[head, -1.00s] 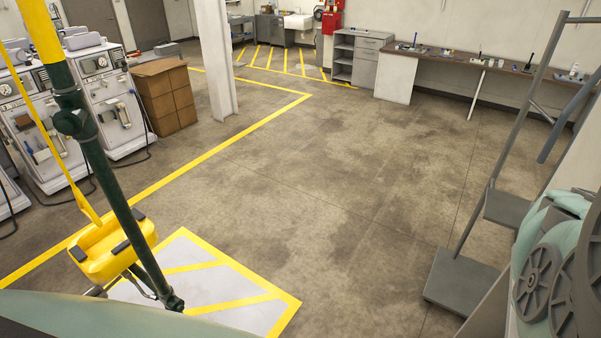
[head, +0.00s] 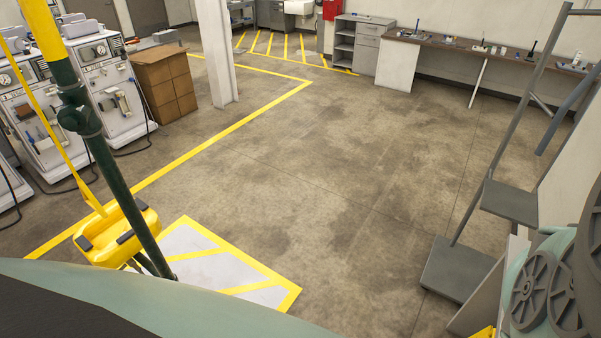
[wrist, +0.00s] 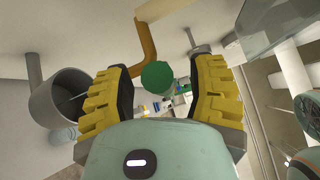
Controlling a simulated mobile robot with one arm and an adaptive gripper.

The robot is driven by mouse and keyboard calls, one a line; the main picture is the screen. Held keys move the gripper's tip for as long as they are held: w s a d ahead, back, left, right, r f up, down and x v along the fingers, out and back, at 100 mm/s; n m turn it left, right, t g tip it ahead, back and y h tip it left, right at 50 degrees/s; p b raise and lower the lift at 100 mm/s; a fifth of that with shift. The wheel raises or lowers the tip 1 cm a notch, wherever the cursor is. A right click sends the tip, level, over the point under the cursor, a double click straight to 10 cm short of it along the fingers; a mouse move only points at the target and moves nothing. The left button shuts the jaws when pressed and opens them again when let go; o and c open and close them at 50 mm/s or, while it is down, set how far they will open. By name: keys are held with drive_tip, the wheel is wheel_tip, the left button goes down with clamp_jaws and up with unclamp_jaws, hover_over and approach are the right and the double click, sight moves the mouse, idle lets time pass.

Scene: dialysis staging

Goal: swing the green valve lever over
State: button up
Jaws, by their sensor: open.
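In the wrist view my gripper (wrist: 160,100) is open, with a yellow ridged finger with dark pads on each side. A round green end (wrist: 157,76), which looks like the green valve lever seen nearly end-on, shows between the two fingers and farther ahead. I see a gap on both sides of it and cannot tell how far off it is. Its pivot is hidden. No valve lever shows in the head view; there, only a small yellow patch shows low at the right, beside my arm.
In the wrist view an orange-brown bent pipe (wrist: 148,42) lies above the green end, and a wide grey tube (wrist: 65,97) stands at left. In the head view a dark green pole (head: 105,155) and yellow box (head: 110,235) stand at left, a grey step stand (head: 458,268) at right. Mid-floor is clear.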

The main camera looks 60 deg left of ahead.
drive_tip(key=shift+o, duration=0.4)
clamp_jaws()
